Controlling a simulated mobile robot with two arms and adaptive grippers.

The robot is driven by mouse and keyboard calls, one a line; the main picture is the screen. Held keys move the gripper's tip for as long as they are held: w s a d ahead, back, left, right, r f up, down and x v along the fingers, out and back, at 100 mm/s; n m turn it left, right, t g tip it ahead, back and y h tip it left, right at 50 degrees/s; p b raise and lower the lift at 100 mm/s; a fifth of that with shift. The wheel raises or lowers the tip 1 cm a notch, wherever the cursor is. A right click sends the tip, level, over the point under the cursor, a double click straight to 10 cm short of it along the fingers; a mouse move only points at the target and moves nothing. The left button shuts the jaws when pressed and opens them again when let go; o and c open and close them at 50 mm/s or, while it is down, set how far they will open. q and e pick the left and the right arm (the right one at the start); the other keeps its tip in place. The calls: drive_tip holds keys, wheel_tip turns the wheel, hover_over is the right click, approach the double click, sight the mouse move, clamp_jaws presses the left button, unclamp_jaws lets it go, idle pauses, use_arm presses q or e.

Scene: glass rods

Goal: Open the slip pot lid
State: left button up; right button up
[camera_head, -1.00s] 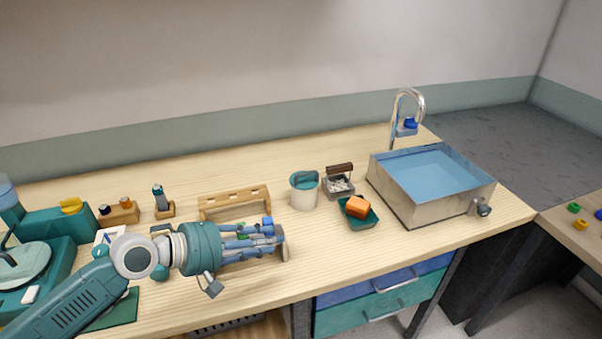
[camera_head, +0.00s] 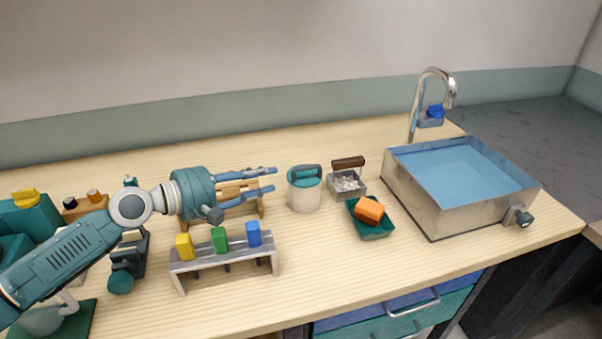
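The slip pot (camera_head: 304,197) is a cream-white cylinder standing upright at the middle of the bench. Its teal lid (camera_head: 301,177) sits on top, with a raised teal handle bar (camera_head: 307,169). My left gripper (camera_head: 273,179) comes in from the left, with its two fingers apart and pointing right towards the pot's lid. Its fingertips look a little short of the pot in the picture, with nothing between them. The fingers pass in front of a wooden rack and hide part of it. My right gripper is out of view.
A grey rack (camera_head: 222,259) with yellow, green and blue-topped rods stands in front of my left gripper. Behind the fingers is a wooden rack (camera_head: 240,209). Right of the pot are a wooden-handled container (camera_head: 347,184), a green tray (camera_head: 376,230) with an orange block (camera_head: 369,209), and a sink (camera_head: 410,196).

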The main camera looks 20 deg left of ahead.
sight(301, 170)
use_arm(q)
drive_tip(key=p+x, duration=0.1)
drive_tip(key=x, duration=0.9)
drive_tip(key=shift+d, duration=0.25)
drive_tip(key=c, duration=0.7)
clamp_jaws()
